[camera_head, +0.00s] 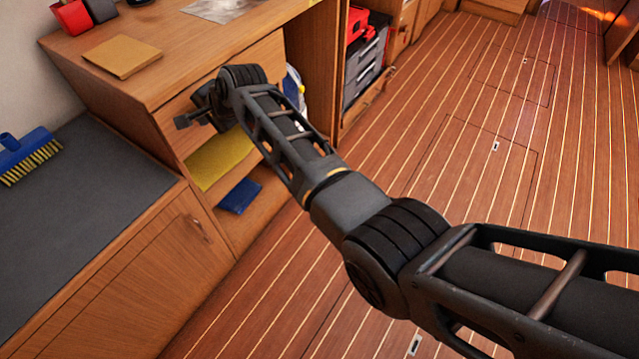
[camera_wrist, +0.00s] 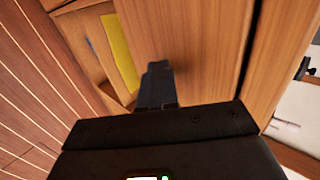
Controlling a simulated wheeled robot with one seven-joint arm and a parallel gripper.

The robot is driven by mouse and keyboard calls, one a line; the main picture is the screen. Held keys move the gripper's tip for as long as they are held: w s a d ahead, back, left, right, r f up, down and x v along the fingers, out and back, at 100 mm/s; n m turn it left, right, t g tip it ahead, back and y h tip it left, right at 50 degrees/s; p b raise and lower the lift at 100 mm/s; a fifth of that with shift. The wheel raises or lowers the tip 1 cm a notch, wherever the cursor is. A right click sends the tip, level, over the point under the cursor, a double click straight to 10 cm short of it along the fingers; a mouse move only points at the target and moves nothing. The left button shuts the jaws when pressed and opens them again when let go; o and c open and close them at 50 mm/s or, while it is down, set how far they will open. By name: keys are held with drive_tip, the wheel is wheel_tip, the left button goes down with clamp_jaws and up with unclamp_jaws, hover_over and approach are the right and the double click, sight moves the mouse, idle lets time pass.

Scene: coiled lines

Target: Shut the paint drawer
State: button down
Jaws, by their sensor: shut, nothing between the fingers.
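A wooden drawer front (camera_wrist: 205,45) fills the middle of the wrist view. It belongs to the wooden desk unit, whose front also shows in the head view (camera_head: 262,62). I cannot tell for sure whether this is the paint drawer or how far it stands out. My gripper (camera_head: 183,121) is shut and empty, close in front of the unit. Its dark fingers (camera_wrist: 156,82) point at the drawer front near its lower edge; whether they touch it is unclear. My arm hides part of the unit's front.
An open shelf below holds a yellow sheet (camera_head: 220,158) and a blue item (camera_head: 240,195). A grey-topped cabinet (camera_head: 80,200) with a blue brush (camera_head: 27,157) stands at left. The plank floor (camera_head: 460,130) at right is clear.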

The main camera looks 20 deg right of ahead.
drive_tip(key=shift+w+a+r, duration=0.25)
drive_tip(key=shift+w+a, duration=0.05)
drive_tip(key=shift+w, duration=0.05)
drive_tip(key=shift+r, duration=0.1)
idle(0.3)
